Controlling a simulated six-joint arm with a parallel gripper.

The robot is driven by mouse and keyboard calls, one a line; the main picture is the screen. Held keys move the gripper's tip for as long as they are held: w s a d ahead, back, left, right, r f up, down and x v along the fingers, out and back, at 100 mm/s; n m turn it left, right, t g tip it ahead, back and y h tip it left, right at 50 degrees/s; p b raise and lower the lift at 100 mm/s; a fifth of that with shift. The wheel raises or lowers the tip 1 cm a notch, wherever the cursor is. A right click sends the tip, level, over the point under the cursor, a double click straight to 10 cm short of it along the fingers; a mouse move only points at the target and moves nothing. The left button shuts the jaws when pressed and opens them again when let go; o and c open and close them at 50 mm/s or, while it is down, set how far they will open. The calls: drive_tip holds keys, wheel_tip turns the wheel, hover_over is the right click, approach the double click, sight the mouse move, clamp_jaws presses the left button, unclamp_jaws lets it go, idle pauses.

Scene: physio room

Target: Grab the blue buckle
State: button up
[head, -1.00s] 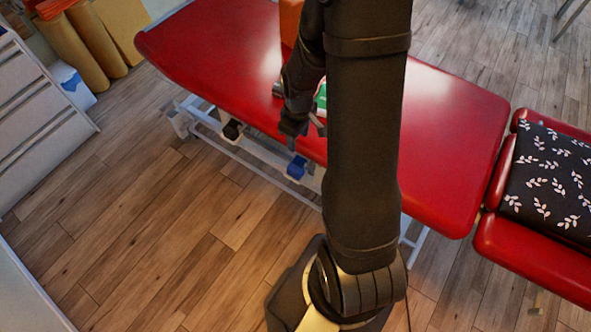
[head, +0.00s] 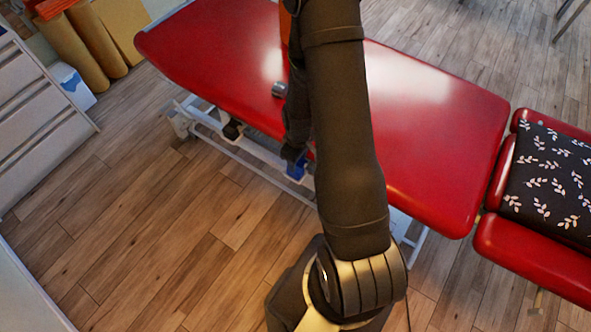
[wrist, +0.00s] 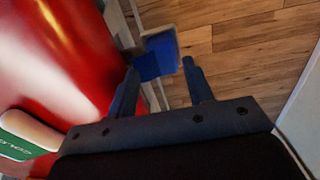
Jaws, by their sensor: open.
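The blue buckle (head: 296,170) hangs at the near long side of the red treatment table, below its top edge. In the wrist view the buckle (wrist: 157,56) is a blue block with a paler grey part around it, just beyond my fingertips and roughly between them. My gripper (wrist: 161,76) is open with nothing between its fingers. In the head view my gripper (head: 292,153) points down just above the buckle, and my arm hides part of it. I cannot tell whether the fingers touch the buckle.
The red table top (head: 430,130) lies beside and behind my gripper. A green and white pack (wrist: 30,135) lies on it. A small silver object (head: 279,90) is near its front edge, and an orange block (head: 285,25) is partly hidden. Open wooden floor (head: 150,240) is in front.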

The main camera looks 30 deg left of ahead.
sight(297, 168)
drive_tip(key=shift+s+a+f, duration=0.1)
drive_tip(key=shift+f, duration=2.45)
drive_tip(key=c, duration=0.8)
drive_tip(key=shift+r, duration=0.1)
